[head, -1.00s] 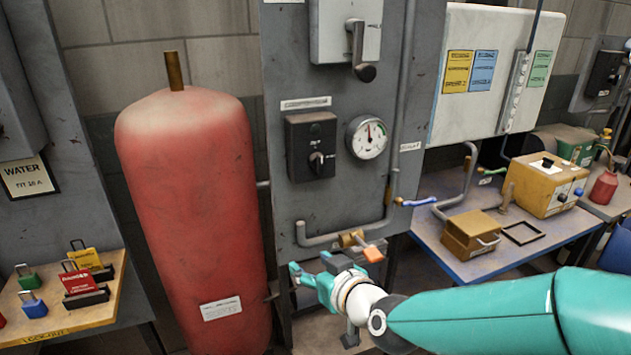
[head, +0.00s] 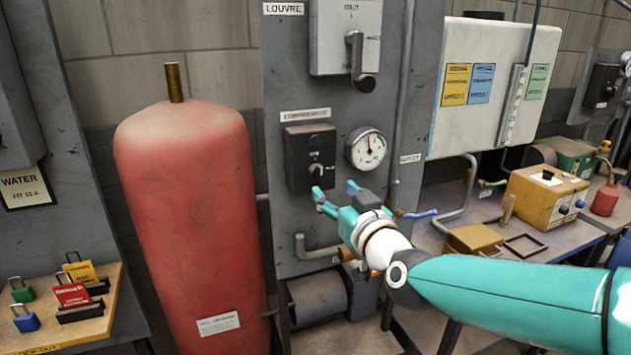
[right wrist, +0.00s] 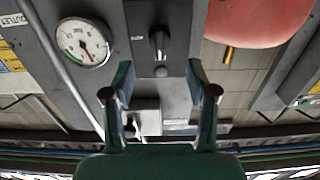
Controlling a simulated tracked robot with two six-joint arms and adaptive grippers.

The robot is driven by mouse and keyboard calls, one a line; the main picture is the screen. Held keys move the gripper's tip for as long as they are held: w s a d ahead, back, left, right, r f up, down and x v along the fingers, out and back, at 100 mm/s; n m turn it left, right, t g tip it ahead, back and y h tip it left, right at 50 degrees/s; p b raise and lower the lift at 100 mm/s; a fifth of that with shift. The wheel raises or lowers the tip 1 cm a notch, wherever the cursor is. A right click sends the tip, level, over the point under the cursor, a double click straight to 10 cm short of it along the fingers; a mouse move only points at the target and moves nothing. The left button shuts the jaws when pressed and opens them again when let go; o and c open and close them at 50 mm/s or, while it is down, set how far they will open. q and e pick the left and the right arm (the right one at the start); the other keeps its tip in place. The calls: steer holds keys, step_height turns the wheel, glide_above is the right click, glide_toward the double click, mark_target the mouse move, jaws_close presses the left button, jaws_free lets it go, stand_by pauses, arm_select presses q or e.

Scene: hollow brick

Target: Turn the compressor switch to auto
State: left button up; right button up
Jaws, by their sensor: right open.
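The compressor switch (head: 311,158) is a black box with a rotary knob (head: 316,170), under a label plate (head: 305,115) on the grey panel. In the right wrist view the knob (right wrist: 159,40) lies beyond the fingers, roughly centred between them. My right gripper (head: 336,190) is open and empty, just below and to the right of the knob in the head view, apart from it as far as I can tell. It also shows in the right wrist view (right wrist: 159,82) with its fingers spread. The exact knob position is too small to read. My left gripper is not in view.
A round gauge (head: 367,148) sits right of the switch, and a lever switch (head: 361,62) above it. A red tank (head: 195,210) stands to the left. Pipes and a blue-handled valve (head: 418,214) lie to the right. Padlocks (head: 70,295) sit on a shelf at lower left.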

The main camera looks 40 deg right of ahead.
mark_target(321, 177)
steer(key=p+x, duration=0.1)
steer(key=x, duration=0.6)
steer(key=shift+w, duration=0.15)
